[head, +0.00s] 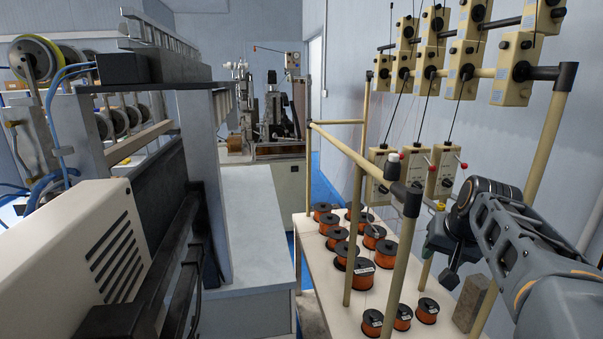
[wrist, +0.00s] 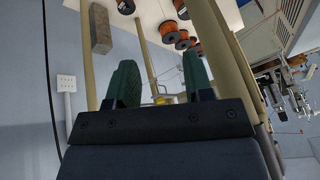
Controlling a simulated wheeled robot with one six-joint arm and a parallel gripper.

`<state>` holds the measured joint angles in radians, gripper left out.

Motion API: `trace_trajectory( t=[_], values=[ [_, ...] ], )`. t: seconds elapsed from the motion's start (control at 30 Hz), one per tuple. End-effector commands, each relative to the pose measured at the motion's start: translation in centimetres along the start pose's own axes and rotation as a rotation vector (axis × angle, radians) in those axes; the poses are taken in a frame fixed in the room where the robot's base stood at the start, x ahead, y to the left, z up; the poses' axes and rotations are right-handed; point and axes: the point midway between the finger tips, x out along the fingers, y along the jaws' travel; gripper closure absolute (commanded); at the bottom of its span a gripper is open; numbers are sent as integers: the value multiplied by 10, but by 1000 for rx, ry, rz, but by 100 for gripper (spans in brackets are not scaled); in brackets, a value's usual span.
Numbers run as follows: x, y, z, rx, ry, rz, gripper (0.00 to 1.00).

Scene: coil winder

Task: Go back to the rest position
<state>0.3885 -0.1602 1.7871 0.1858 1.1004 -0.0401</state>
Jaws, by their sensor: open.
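My arm reaches in from the right edge of the head view, beside the beige frame of the spool rack. My gripper (head: 447,262) hangs at the right side of the rack, above the level of the white table. The wrist view shows the gripper (wrist: 160,82) with its two green fingers apart and nothing held between them. Several copper wire spools (head: 338,236) with black flanges stand on the white table (head: 343,291), left of and below the gripper. Some spools also show at the top of the wrist view (wrist: 172,32), apart from the fingers.
Beige posts (head: 397,258) and a rail (head: 350,151) stand close left of my arm. A grey block (head: 470,303) is near the gripper. Tensioner boxes (head: 440,170) hang above. A winding machine (head: 160,215) fills the left. A narrow blue floor strip (head: 325,185) shows behind.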

Motion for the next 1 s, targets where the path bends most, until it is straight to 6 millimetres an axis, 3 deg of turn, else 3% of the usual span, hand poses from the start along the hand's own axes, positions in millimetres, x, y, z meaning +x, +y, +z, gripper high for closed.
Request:
trace_trajectory(
  t=[0.03,0.2,0.4,0.5,0.67,1.0],
  values=[
    [15,-6,30,-30,-15,15,53],
    [53,-15,119,-146,-46,56,53],
    [77,-22,202,-299,-75,54,53],
    [75,-30,217,-343,-58,32,53],
    [68,-41,218,-384,-23,5,53],
    [68,-42,218,-387,-26,3,53]
  ],
)
